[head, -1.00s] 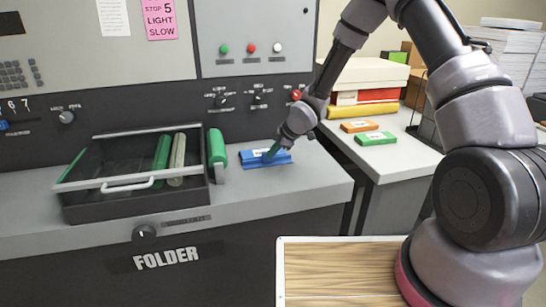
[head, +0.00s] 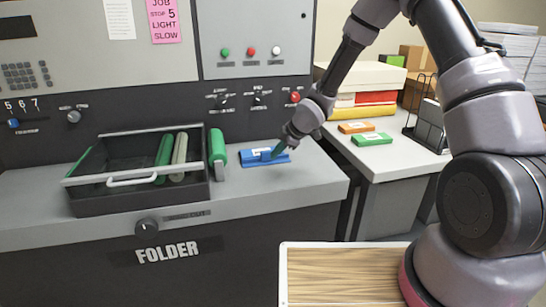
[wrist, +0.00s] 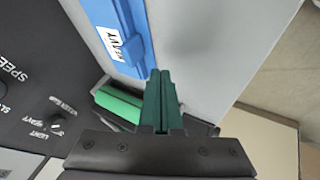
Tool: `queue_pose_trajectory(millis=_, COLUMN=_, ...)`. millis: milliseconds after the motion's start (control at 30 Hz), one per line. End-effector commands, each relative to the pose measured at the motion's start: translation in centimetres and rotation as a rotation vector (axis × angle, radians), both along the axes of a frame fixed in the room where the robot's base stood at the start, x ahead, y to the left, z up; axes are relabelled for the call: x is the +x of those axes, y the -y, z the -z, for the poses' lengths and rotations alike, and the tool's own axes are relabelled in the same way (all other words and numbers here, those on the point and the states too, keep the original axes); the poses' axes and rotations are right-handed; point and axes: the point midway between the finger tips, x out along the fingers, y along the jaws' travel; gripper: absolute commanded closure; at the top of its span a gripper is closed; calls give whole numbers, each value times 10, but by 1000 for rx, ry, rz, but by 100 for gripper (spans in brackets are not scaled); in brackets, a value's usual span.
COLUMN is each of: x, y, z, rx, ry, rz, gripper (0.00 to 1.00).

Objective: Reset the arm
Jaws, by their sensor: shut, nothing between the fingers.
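My gripper (head: 278,149) reaches down over the grey machine top, with its green fingers shut and nothing between them. In the head view the fingertips appear at the right part of a blue block (head: 257,158) with a white label. In the wrist view the fingers (wrist: 160,88) are together, and the blue block (wrist: 118,36) lies beyond and to the left of the tips. I cannot tell whether the tips touch it.
A black tray (head: 88,206) holding green and pale rollers sits left on the machine. A green roller (head: 217,147) stands beside it. Orange (head: 355,128) and green (head: 372,139) labelled blocks lie on the right table, near stacked boxes. A wood-topped surface (head: 340,275) is in front.

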Motion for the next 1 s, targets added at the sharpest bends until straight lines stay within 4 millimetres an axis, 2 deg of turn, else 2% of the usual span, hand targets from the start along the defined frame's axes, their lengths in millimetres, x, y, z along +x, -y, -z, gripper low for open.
queue_pose_trajectory(millis=300, x=-17, y=26, z=-39, rx=-1, ry=0, rz=3, gripper=100)
queue_pose_trajectory(millis=567, x=-24, y=36, z=-56, rx=-2, ry=-3, rz=7, gripper=100)
queue_pose_trajectory(millis=667, x=-23, y=47, z=-68, rx=-21, ry=-5, rz=50, gripper=100)
queue_pose_trajectory(millis=767, x=-21, y=73, z=-91, rx=-55, ry=-14, rz=160, gripper=100)
queue_pose_trajectory(millis=867, x=-24, y=108, z=-126, rx=-86, ry=-28, rz=331, gripper=100)
queue_pose_trajectory(millis=1000, x=-39, y=157, z=-178, rx=-86, ry=-54, rz=603, gripper=100)
